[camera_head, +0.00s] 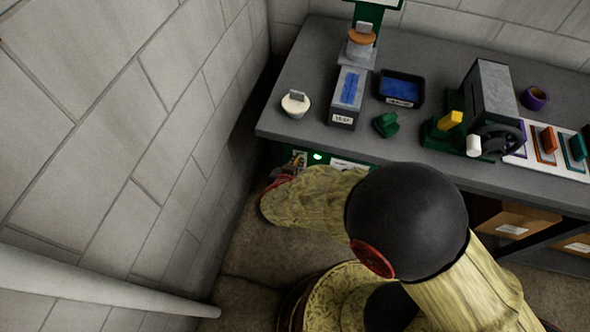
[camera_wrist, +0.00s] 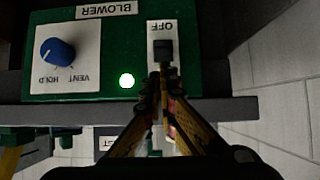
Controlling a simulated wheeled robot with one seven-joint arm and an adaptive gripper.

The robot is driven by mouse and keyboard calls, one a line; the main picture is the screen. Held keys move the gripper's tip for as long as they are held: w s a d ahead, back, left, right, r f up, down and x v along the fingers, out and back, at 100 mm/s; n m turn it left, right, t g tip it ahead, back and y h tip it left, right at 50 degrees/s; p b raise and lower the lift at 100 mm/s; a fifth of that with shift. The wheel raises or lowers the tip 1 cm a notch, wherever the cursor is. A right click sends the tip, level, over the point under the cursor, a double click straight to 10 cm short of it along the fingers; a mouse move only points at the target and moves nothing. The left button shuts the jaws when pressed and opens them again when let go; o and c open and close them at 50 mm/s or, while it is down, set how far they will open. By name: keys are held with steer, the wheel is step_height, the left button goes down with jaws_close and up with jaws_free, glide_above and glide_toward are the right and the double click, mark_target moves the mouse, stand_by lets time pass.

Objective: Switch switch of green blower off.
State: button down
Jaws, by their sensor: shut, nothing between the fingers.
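The green blower panel (camera_wrist: 95,92) fills the upper left of the wrist view, its BLOWER label upside down. Its switch is a black toggle (camera_wrist: 162,49) on a white plate (camera_wrist: 156,28) marked OFF. A green lamp (camera_wrist: 127,81) beside the plate is lit. My gripper (camera_wrist: 160,82) is shut and empty, its fingertips over the plate just below the toggle in the picture; I cannot tell whether they touch it. In the head view the panel (camera_head: 331,159) shows under the bench's front edge, partly hidden by my arm, with the lamp (camera_head: 318,156) lit.
A blue knob (camera_wrist: 58,53) marked HOLD and VENT sits on the same panel. The grey bench (camera_head: 292,60) holds a dark tray (camera_head: 402,101), a green block (camera_head: 386,124) and a cranked machine (camera_head: 490,100). A block wall (camera_head: 120,120) stands close on the left.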

steer(key=shift+w+d+f, duration=0.15)
steer(key=shift+w+f, duration=0.2)
steer(key=shift+w, duration=0.1)
steer(key=shift+s, duration=0.1)
steer(key=shift+s+f+t+b, duration=0.15)
steer(key=shift+t+b, duration=0.15)
steer(key=shift+b, duration=0.2)
steer(key=shift+s+f+t+h+b, duration=0.3)
steer(key=shift+t+h+b, duration=0.1)
steer(key=shift+t+b, duration=0.3)
steer(key=shift+s+a+f+t+p, duration=0.15)
steer(key=shift+s+f+p, duration=0.1)
steer(key=shift+f, duration=0.2)
steer(key=shift+s+a+f+t+p, duration=0.1)
steer(key=shift+s+a+f, duration=0.1)
steer(key=shift+f, duration=0.2)
steer(key=shift+s+a+f+t+p, duration=0.1)
steer(key=shift+s+f+p, duration=0.15)
steer(key=shift+f, duration=0.2)
steer(key=shift+r, duration=0.1)
stand_by(0.8)
